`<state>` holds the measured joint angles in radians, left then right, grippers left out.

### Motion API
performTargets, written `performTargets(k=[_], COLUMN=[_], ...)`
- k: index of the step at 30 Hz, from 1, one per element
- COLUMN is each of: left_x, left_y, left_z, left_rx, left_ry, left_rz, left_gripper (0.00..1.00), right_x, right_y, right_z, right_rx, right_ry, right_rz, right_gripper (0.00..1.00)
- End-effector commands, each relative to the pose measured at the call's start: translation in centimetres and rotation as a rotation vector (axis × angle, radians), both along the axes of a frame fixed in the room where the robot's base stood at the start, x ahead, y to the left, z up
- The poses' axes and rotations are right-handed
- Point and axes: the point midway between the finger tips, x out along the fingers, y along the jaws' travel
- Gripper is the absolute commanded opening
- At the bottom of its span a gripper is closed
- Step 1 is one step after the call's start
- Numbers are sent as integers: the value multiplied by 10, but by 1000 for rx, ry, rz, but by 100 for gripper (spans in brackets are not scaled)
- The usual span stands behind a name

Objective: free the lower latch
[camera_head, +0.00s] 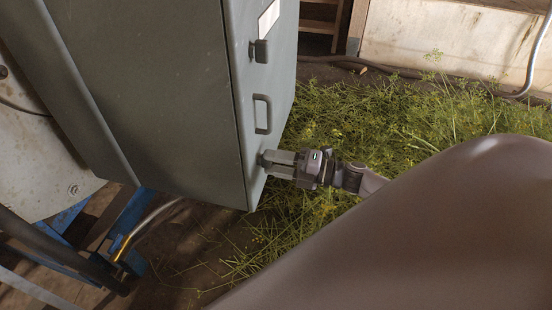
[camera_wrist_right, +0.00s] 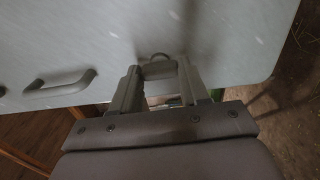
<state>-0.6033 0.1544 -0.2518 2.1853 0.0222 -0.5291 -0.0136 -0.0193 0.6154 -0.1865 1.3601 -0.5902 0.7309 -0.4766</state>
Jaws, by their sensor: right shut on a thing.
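A grey-green metal cabinet door (camera_head: 250,90) carries an upper latch (camera_head: 260,50), a bar handle (camera_head: 263,113) below it, and the lower latch near its bottom corner. My right gripper (camera_head: 270,159) reaches in from the right at the lower latch and mostly covers it in the head view. In the right wrist view, the lower latch (camera_wrist_right: 155,59) shows as a small rounded piece between the two fingertips, and my right gripper (camera_wrist_right: 158,73) is shut on it. The handle (camera_wrist_right: 60,83) is to the left there. My left gripper is not in view.
Cut green herbs (camera_head: 400,115) cover the floor to the right of the cabinet. A blue frame (camera_head: 125,225) and a bent pipe (camera_head: 150,220) stand below left. A hose (camera_head: 400,72) runs along the pale wall (camera_head: 450,40) at the back.

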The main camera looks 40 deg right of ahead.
Motion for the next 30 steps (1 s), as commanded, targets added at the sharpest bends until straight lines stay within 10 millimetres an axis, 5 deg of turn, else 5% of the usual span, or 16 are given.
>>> performTargets(k=[21, 22, 23, 30], left_x=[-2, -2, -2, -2], left_y=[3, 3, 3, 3], left_z=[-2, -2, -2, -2], left_rx=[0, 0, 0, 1], left_ry=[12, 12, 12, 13], left_rz=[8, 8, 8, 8], left_gripper=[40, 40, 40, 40], right_x=[0, 0, 0, 0], right_y=[0, 0, 0, 0], right_z=[0, 0, 0, 0], right_rx=[60, 60, 60, 57], right_ry=[50, 50, 50, 49], right_rz=[0, 0, 0, 0], right_gripper=[15, 55, 65, 70])
